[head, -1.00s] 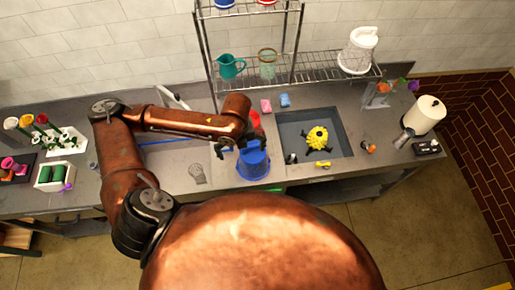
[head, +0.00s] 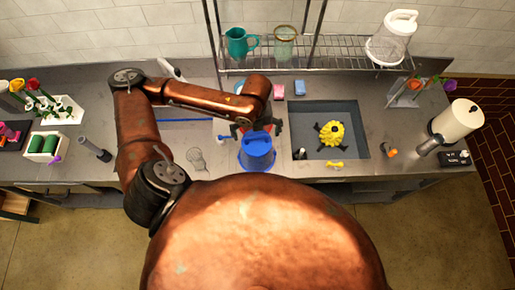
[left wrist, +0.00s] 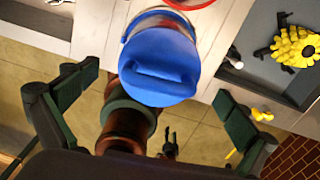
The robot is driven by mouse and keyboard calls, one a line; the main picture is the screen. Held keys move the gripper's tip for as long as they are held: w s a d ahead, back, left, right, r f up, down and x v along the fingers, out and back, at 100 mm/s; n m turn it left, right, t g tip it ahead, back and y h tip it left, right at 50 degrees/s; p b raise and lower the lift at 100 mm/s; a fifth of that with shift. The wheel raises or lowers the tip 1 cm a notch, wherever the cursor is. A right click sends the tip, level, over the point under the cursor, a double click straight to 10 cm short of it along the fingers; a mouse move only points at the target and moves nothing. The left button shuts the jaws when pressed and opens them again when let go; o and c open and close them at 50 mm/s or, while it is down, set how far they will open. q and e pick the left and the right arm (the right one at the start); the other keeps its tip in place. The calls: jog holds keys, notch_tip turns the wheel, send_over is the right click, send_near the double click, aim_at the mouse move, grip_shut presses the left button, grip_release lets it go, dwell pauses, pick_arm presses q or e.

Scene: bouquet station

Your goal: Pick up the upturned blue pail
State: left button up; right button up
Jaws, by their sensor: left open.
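The blue pail (head: 257,153) stands upside down near the front edge of the grey counter, left of the sink. Its base faces up, with a raised grip-like bar showing in the left wrist view (left wrist: 160,65). My left gripper (head: 258,127) is open and empty, at the far side of the pail in the head view. In the left wrist view its two fingers (left wrist: 155,90) are spread wide, with the pail ahead between and beyond them. A small dark jaw-like shape (left wrist: 170,145) low in that view may be my right gripper; its state is unclear.
A red-rimmed thing (left wrist: 190,3) is close behind the pail. The sink (head: 372,130) with a yellow spiky thing (head: 332,133) lies to the right. A wire whisk-like tool (head: 197,158) lies to the left. A wire shelf (head: 340,66) overhangs the back.

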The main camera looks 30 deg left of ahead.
aim_at(257, 142)
pick_arm(q)
jog(key=shift+s+f, duration=0.15)
jog(key=shift+f, duration=1.15)
jog(key=f, duration=0.4)
jog(key=shift+s+d+f+p, duration=0.1)
jog(key=shift+d+f+p, duration=0.1)
jog(key=shift+p, duration=0.15)
jog(key=shift+f, duration=0.55)
pick_arm(e)
jog(key=shift+w+d+r, duration=0.15)
jog(key=shift+w, duration=0.35)
pick_arm(q)
jog(key=shift+c, duration=0.4)
jog(key=c, duration=1)
pick_arm(e)
jog(key=shift+w, duration=0.1)
pick_arm(q)
jog(key=shift+r, duration=0.1)
